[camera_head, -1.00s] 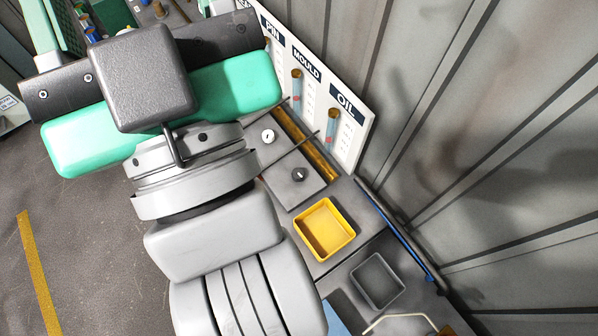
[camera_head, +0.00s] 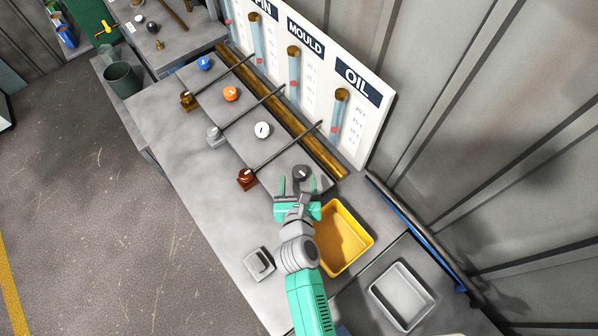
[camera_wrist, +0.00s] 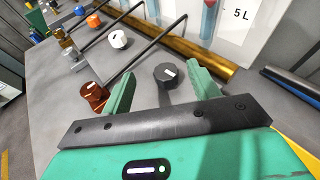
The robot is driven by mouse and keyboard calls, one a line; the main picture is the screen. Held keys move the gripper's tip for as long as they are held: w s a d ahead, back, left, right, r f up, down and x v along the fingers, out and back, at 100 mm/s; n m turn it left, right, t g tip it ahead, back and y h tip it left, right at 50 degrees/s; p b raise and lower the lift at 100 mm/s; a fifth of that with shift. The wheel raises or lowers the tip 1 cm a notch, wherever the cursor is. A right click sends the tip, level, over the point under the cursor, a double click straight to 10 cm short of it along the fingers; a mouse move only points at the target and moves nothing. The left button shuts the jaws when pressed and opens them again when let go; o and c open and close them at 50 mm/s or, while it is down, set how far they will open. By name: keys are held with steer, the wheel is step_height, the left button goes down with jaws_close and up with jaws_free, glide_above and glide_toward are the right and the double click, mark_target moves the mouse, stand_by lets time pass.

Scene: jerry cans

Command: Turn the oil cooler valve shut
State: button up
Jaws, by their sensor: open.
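A dark grey round knob (camera_head: 301,172) with a white pointer mark sits on the grey bench block, the last in a row of knobs and the one nearest the OIL gauge (camera_head: 340,118). In the wrist view my gripper's fingers (camera_wrist: 161,80) show a gap to the knob on both sides. Their height relative to the knob is hard to tell.
White (camera_head: 262,130), orange (camera_head: 231,94) and blue (camera_head: 204,63) knobs continue the row. A thin rod and a copper-coloured fitting (camera_head: 247,179) lie left of my gripper. A yellow tray (camera_head: 343,240) is close on its right. The bench's left front is mostly clear.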

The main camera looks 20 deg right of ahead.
mark_target(300, 173)
steer(key=f, duration=0.1)
steer(key=s+f, duration=0.1)
steer(key=f, duration=0.1)
steer(key=shift+m+g, duration=0.4)
steer(key=b+x, duration=0.1)
steer(key=x, duration=0.3)
steer(key=b+x, duration=0.1)
steer(key=x, duration=0.2)
steer(key=shift+w+d, duration=0.2)
steer(key=shift+w, duration=0.2)
steer(key=shift+r, duration=0.15)
steer(key=c, duration=1)
